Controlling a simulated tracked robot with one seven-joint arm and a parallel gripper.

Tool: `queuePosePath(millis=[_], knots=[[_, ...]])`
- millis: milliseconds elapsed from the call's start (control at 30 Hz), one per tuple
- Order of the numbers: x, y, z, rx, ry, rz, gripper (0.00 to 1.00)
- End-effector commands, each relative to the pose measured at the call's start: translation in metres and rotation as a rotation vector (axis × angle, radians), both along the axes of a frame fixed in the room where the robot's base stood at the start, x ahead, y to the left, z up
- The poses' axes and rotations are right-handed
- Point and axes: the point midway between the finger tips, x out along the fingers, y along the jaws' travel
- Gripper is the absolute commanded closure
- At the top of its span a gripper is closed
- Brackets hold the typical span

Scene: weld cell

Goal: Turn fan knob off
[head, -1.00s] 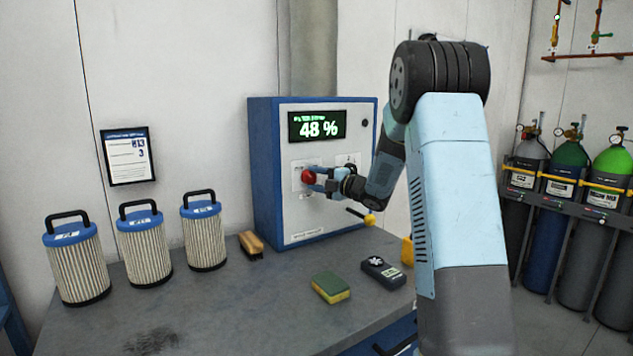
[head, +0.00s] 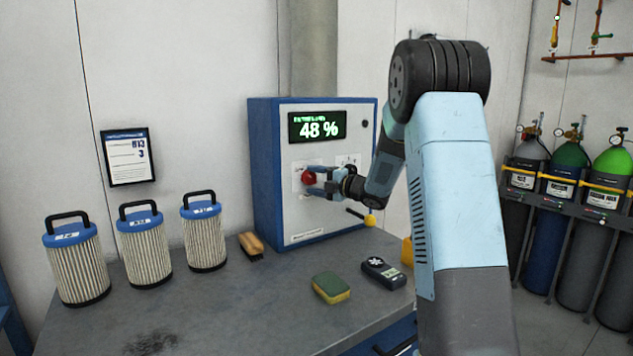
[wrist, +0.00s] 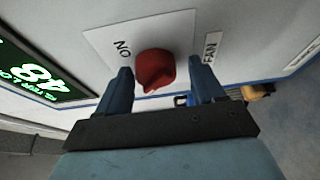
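The red fan knob (head: 309,177) is on the front of the blue and white control box (head: 264,180). My gripper (head: 317,180) is at the knob. In the wrist view its two blue fingers (wrist: 160,80) stand apart on either side of the knob, with a gap showing on each side. The box display (head: 317,125) reads 48 %.
Three pleated filters (head: 143,245) stand on the bench at the left. A brush (head: 251,245), a sponge (head: 331,288) and a handheld meter (head: 383,272) lie before the box. A yellow-ended lever (head: 369,219) sticks out of the box's lower right. Gas cylinders (head: 566,200) stand at the right.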

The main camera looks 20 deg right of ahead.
Motion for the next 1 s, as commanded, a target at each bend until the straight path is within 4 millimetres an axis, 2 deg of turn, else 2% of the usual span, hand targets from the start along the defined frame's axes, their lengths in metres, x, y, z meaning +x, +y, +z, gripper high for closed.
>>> queuePosePath(millis=[300,467,1000], knots=[[0.0,-0.002,0.003,0.001,-0.004,-0.003,0.25],[-0.009,-0.01,0.003,0.001,-0.004,-0.005,0.25],[-0.084,-0.074,0.002,0.001,-0.003,-0.004,0.25]])
